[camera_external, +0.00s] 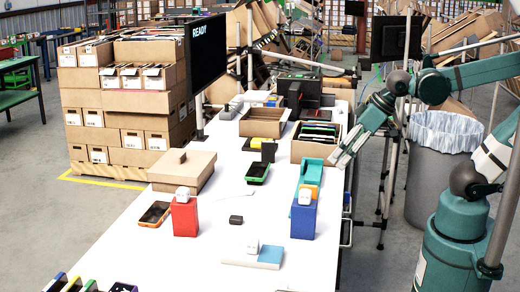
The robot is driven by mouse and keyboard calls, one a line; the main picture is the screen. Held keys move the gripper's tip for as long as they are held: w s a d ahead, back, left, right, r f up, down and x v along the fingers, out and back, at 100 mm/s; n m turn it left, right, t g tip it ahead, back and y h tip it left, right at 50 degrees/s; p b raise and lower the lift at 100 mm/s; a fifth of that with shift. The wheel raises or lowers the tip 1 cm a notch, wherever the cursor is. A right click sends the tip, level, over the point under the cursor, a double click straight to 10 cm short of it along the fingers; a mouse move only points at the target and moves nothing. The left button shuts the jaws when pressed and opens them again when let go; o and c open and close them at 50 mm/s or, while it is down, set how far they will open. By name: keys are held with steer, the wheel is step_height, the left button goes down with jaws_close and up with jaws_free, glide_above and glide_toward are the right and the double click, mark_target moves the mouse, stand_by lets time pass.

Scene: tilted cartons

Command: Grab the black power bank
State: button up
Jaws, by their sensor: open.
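A small black block (236,219) lies on the white table between the red box and the blue box. A larger dark block (268,152) stands farther back near a yellow item. I cannot tell for sure which of these is the black power bank. My gripper (339,161) is at the table's right edge, beside the open carton of packed items and near the teal tray. It is open and apart from both black blocks. Its fingers are small and hard to make out.
On the white table (195,262) stand a red box (185,218) and a blue box (303,217), each with a white item on top.

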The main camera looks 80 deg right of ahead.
steer(key=w+d+r+m+g+h+p, duration=0.1)
steer(key=w+d+r+m+p, duration=0.25)
steer(key=w, duration=0.45)
steer(key=m+g+h+p, duration=0.3)
steer(key=m+g+p, duration=0.2)
steer(key=m+p, duration=0.7)
glide_above(268, 148)
steer(key=a, duration=0.3)
step_height(268, 148, down, 8)
steer(key=shift+d+f, duration=0.65)
steer(key=shift+f, duration=0.05)
steer(key=shift+x, duration=1.3)
steer(key=shift+f, duration=0.1)
